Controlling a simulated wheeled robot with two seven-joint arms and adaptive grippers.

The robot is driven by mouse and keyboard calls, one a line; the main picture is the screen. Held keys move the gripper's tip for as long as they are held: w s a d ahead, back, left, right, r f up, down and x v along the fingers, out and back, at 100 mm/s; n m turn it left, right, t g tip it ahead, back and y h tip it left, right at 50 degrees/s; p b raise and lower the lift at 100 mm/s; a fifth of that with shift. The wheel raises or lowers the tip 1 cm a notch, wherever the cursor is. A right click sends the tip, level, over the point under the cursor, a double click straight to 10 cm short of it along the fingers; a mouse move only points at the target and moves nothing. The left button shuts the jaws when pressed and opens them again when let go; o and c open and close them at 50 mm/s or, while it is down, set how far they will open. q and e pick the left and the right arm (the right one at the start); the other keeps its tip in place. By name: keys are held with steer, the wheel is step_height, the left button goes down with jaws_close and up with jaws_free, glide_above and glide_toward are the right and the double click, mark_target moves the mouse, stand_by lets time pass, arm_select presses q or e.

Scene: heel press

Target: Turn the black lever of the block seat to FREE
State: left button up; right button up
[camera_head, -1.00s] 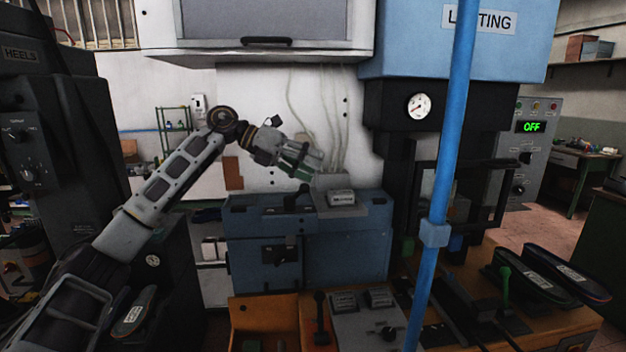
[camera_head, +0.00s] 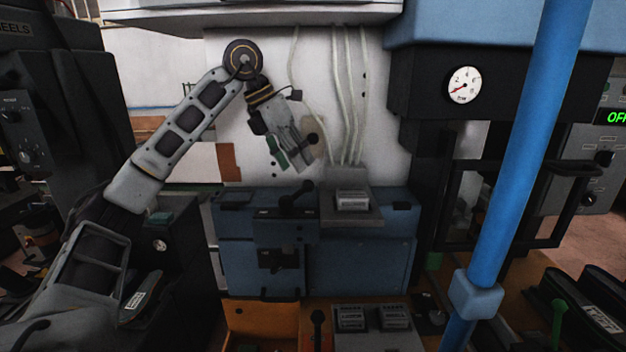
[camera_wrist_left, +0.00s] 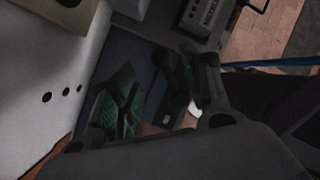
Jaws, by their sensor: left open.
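The block seat is a blue box (camera_head: 360,262) below the white wall panel in the head view. A black lever (camera_head: 298,196) with a round knob lies on its top, left of the grey labelled block (camera_head: 352,200). My left gripper (camera_head: 290,166) points down above the lever, open and apart from it. In the left wrist view the gripper's green-padded fingers (camera_wrist_left: 160,100) are spread, with blue surface and a dark lever-like shape (camera_wrist_left: 168,68) between them. Any FREE marking is too small to read. My right gripper is not in view.
A blue post (camera_head: 520,150) stands at the right, before a black press with a gauge (camera_head: 464,85). Pale cables (camera_head: 350,100) hang behind the seat. A grey control box (camera_head: 372,325) and an orange-brown bin (camera_head: 262,325) stand in front.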

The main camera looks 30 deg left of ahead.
mark_target(306, 181)
arm_select(q)
steer(key=x, duration=0.5)
steer(key=shift+s+f, duration=0.1)
steer(key=shift+f, duration=0.2)
steer(key=shift+d+f, duration=0.15)
steer(key=shift+f, duration=0.2)
steer(key=shift+d+f, duration=0.15)
steer(key=shift+f, duration=0.2)
steer(key=c, duration=1)
jaws_close()
steer(key=shift+w, duration=0.25)
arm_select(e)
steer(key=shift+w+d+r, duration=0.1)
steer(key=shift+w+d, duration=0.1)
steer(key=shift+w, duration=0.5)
